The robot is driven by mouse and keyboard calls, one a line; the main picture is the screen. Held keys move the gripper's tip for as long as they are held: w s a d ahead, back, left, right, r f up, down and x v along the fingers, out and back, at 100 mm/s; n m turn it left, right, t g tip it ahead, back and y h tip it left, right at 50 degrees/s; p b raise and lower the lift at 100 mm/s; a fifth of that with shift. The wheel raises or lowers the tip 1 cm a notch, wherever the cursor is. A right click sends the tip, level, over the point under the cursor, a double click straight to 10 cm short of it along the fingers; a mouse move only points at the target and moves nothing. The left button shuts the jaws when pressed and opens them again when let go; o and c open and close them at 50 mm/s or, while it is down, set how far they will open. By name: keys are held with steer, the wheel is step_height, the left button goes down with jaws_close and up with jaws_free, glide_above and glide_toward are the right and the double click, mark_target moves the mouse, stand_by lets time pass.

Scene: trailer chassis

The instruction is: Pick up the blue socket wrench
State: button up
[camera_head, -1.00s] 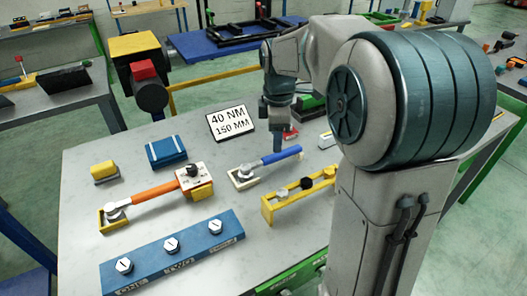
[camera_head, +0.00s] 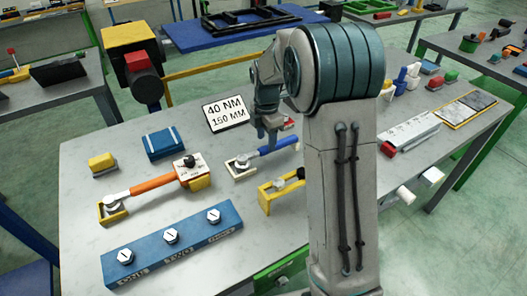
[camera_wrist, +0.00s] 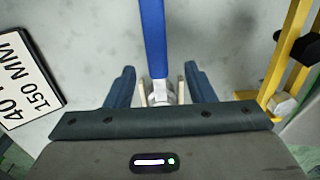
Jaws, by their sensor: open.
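The blue socket wrench (camera_head: 280,146) lies on the grey table, its metal head end in a pale holder (camera_head: 242,168) at the left and its blue handle pointing right. In the wrist view the blue handle (camera_wrist: 153,40) runs down from the top edge to a metal part between my fingers. My gripper (camera_head: 266,138) points down over the wrench near where handle and shaft meet. In the wrist view my gripper (camera_wrist: 160,88) is open, with a finger on each side of the wrench. I cannot tell whether the fingers touch it.
An orange-handled wrench (camera_head: 155,183) lies to the left. A yellow stand (camera_head: 266,200) is close in front of the wrench, and the "40 NM 150 MM" sign (camera_head: 224,113) stands behind. A blue block with bolts (camera_head: 140,262) is at the front.

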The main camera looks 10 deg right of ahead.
mark_target(267, 147)
steer(key=shift+w+d+f+p, duration=0.15)
steer(key=shift+f+p, duration=0.15)
steer(key=shift+f, duration=1.1)
steer(key=shift+w+d+f+p, duration=0.1)
steer(key=shift+f+p, duration=0.15)
steer(key=shift+f, duration=1.1)
jaws_close()
